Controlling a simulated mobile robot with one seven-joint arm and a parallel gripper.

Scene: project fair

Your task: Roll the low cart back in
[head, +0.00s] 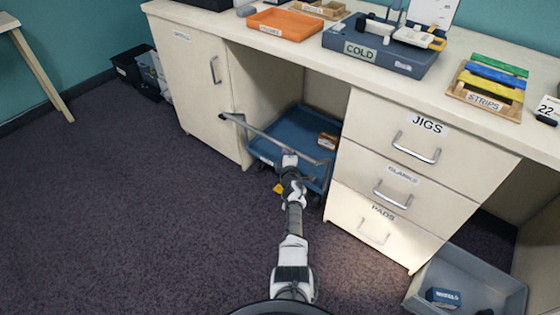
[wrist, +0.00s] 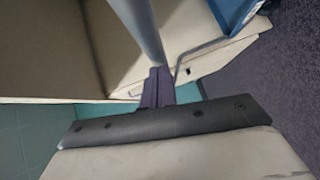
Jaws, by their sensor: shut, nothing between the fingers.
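The low cart (head: 292,132) has a blue deck and stands in the open bay under the counter, its front end at the bay's opening. A small brown labelled box (head: 328,140) lies on its deck. Its grey handle bar (head: 262,134) sticks out in front of the bay, and one end lies close to the left cabinet door. My gripper (head: 290,158) is at the bar near its middle. In the wrist view, the dark fingers (wrist: 158,88) are together, with a grey bar (wrist: 138,28) right beside them. Whether they touch it is unclear.
The left cabinet (head: 195,85) and the drawer stack (head: 400,175) flank the bay. A grey open bin (head: 425,285) stands on the floor at lower right. Dark boxes (head: 140,68) stand left of the counter. Carpet (head: 130,200) is clear at left and front.

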